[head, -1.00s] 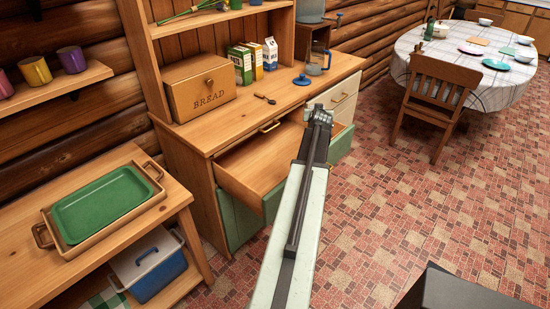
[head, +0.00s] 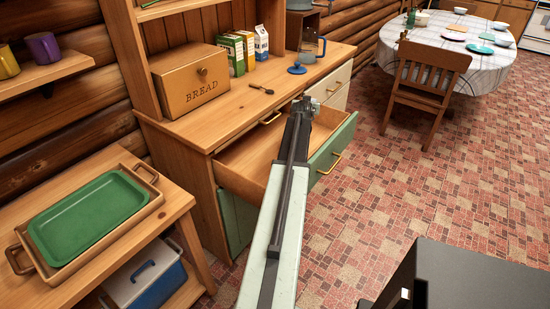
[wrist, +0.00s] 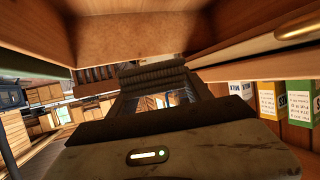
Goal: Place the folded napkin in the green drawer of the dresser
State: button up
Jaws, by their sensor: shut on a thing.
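The green-fronted drawer (head: 335,152) of the dresser is pulled out, with a brass handle on its front. Its bare wooden inside (head: 243,160) shows left of my arm. The arm hides the middle of the drawer. My gripper (head: 303,102) is above the drawer's far right part, by the dresser front, seen small from behind. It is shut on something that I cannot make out. In the wrist view, my gripper (wrist: 155,85) shows as a dark body with a ribbed part, below wooden drawer boards. I cannot clearly identify the folded napkin in either current view.
The dresser top (head: 225,118) holds a bread box (head: 190,80), several cartons (head: 240,50) and a spoon (head: 262,89). A closed cream drawer (head: 338,80) is beside my gripper. A side table with a green tray (head: 90,215) stands at left.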

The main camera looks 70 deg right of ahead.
jog(key=f+b, duration=0.2)
jog(key=f, duration=0.1)
jog(key=f+b, duration=0.3)
jog(key=w+f+b, duration=0.1)
jog(key=f+b, duration=0.1)
jog(key=shift+f, duration=0.4)
jog(key=b, duration=0.2)
send_over(274, 154)
jog(key=shift+a+f, duration=0.25)
jog(key=shift+f, duration=0.4)
jog(key=shift+d, duration=0.1)
jog(key=shift+f+b, duration=0.5)
jog(key=shift+f, duration=0.1)
jog(key=o, duration=1.3)
jog(key=shift+o, duration=0.2)
